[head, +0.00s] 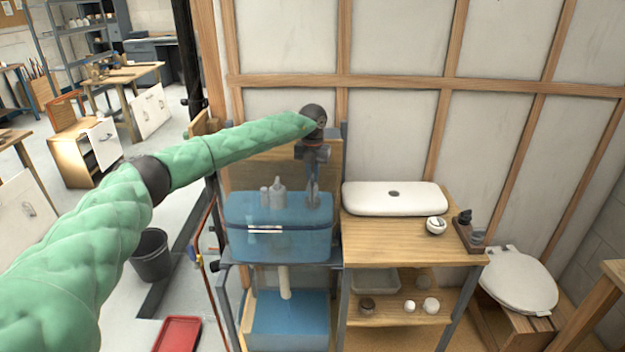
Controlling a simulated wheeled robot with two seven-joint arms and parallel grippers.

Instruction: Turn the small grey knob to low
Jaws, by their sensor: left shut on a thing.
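My left gripper (313,196) points down over the right end of the top of a see-through blue tank (250,246). Its jaws are shut on a small grey piece there, which I take for the small grey knob. The fingers hide most of it, so I cannot read its setting. A larger grey fitting (279,192) stands upright on the tank top, left of the gripper and apart from it. My right gripper is not in view.
A wooden bench (395,243) right of the tank bears a white lid (393,198) and a small white round part (436,225). A toilet seat (518,280) is at far right. A black bucket (151,256) and red tray (177,334) lie on the floor at left.

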